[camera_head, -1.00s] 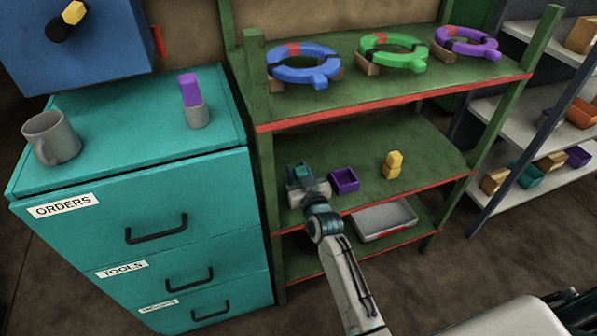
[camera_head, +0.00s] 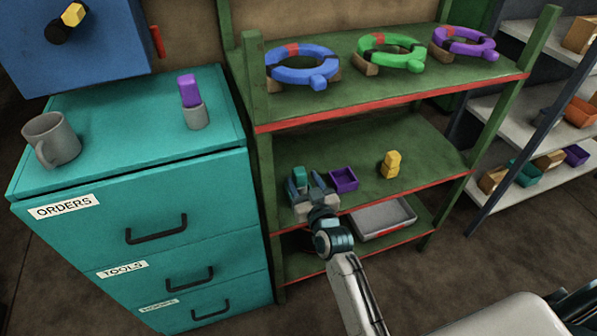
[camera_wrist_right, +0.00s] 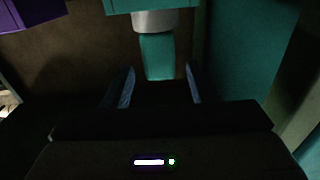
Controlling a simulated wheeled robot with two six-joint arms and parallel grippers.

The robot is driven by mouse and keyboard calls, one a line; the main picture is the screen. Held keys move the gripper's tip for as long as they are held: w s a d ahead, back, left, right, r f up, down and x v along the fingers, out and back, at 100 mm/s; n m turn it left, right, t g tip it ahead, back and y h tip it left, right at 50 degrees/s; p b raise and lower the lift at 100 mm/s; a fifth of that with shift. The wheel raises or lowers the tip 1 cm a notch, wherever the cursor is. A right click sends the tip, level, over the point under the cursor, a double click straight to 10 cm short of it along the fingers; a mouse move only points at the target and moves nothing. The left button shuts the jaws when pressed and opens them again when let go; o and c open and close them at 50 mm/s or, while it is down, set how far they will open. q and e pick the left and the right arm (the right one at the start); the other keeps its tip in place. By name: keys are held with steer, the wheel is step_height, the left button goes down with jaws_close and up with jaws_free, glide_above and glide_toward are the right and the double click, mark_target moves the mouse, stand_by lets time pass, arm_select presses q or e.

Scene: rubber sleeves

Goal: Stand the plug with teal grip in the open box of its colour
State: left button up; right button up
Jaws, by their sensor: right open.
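The plug's teal grip (camera_head: 299,177) rises above my right gripper (camera_head: 312,197) at the left of the middle green shelf. In the right wrist view, which appears upside down, the teal grip (camera_wrist_right: 157,55) lies between and beyond my open fingers, with a gap to each. The plug's grey body (camera_wrist_right: 155,20) meets a teal block-like part (camera_wrist_right: 150,5), apparently the teal box with the plug standing in it. The top edge cuts that part off, and my gripper hides it in the head view. My left gripper is not in view.
A purple open box (camera_head: 343,180) stands just right of my right gripper, with a yellow piece (camera_head: 391,165) further right. The teal cabinet (camera_head: 130,150) stands left. The upper shelf, holding rings (camera_head: 302,64), is overhead. Green shelf posts (camera_head: 268,195) limit the sides.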

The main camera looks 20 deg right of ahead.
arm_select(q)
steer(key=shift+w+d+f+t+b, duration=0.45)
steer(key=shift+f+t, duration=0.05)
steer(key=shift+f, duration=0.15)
arm_select(e)
steer(key=s+d+f+g, duration=0.2)
steer(key=s+g, duration=0.2)
steer(key=s, duration=0.7)
steer(key=s+d+f+g, duration=0.1)
steer(key=s+f+g, duration=0.2)
steer(key=s, duration=0.8)
steer(key=s+d+f+g, duration=0.2)
steer(key=s+g, duration=0.3)
steer(key=s, duration=0.5)
steer(key=shift+s+d+f+n+g+h, duration=0.3)
steer(key=shift+s+d+f, duration=0.05)
steer(key=shift+s, duration=0.05)
